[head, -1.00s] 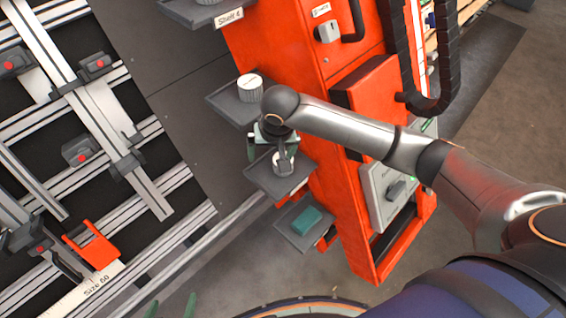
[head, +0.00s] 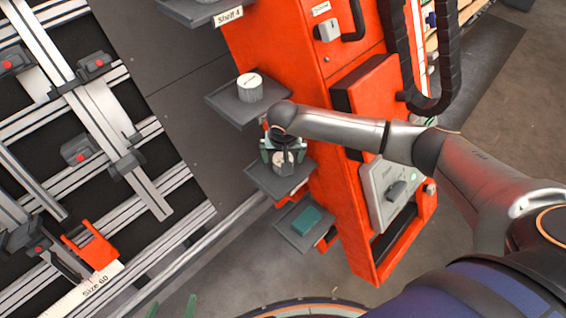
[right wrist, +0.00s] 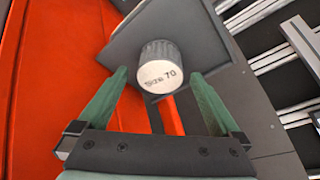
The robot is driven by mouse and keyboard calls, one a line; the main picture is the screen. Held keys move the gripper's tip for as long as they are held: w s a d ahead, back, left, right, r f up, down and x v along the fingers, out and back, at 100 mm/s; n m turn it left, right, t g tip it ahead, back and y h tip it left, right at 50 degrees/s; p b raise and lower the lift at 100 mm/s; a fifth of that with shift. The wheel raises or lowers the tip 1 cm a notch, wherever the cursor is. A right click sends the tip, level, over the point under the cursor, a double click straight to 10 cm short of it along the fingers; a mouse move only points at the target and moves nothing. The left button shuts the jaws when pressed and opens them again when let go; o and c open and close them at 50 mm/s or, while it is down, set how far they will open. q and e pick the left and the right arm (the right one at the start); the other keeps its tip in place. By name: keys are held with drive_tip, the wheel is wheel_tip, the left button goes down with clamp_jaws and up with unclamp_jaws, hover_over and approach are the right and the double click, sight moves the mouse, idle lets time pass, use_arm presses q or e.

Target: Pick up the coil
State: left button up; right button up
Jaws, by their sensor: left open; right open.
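A pale-topped grey coil (head: 280,162) stands on a small grey shelf (head: 268,183) on the orange cabinet's side. In the right wrist view the coil (right wrist: 160,68) shows its round face, marked "Size 70". My right gripper (head: 283,152) is open over this shelf, with its green fingers on either side of the coil in the picture. In the right wrist view the fingertips (right wrist: 160,73) stand left and right of the coil with gaps showing. My left gripper (head: 172,304) shows only its two green fingertips at the bottom edge, apart and empty.
Another pale-topped coil (head: 250,86) stands on the shelf above (head: 235,107). A lower shelf holds a teal block (head: 307,220). The orange cabinet (head: 345,205) rises close on the right. A rail frame with an orange bracket (head: 97,248) lies at left.

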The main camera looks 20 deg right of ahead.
drive_tip(key=shift+x, duration=1.2)
clamp_jaws()
